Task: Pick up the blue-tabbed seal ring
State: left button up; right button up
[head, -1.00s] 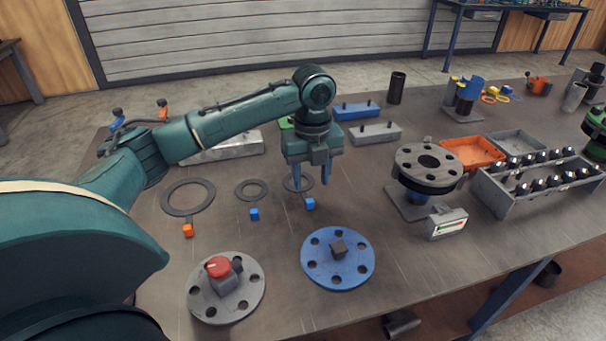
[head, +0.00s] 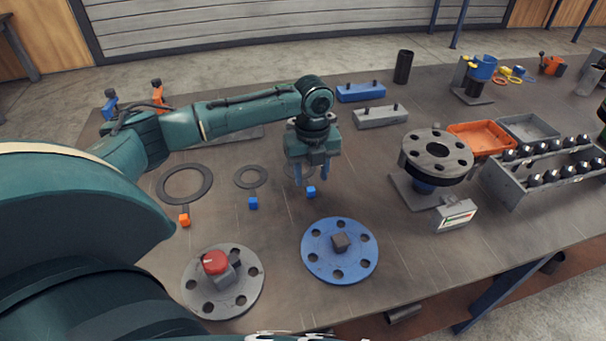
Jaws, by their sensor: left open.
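Two dark seal rings carry blue tabs. One ring (head: 237,178) lies flat at the middle left, with its blue tab (head: 253,203) in front of it. The other ring (head: 287,172) lies to its right, mostly hidden behind my left gripper, with its blue tab (head: 311,192) showing in front. My left gripper (head: 311,177) points down over this right-hand ring, open, with nothing seen between its fingers. I cannot tell whether the fingertips touch the ring or table.
A larger ring (head: 163,187) with an orange tab lies at left. A grey flange (head: 237,301) with a red-topped part and a blue flange (head: 318,265) lie in front. A flanged pipe (head: 437,150) stands at right, near an orange tray (head: 452,127) and a bolt rack.

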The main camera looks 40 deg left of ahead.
aim_at(311, 189)
pick_arm(q)
notch_tip(311, 189, down, 5)
jog(key=shift+w+r, duration=0.1)
jog(key=shift+w, duration=0.05)
jog(key=shift+c, duration=0.5)
grip_shut()
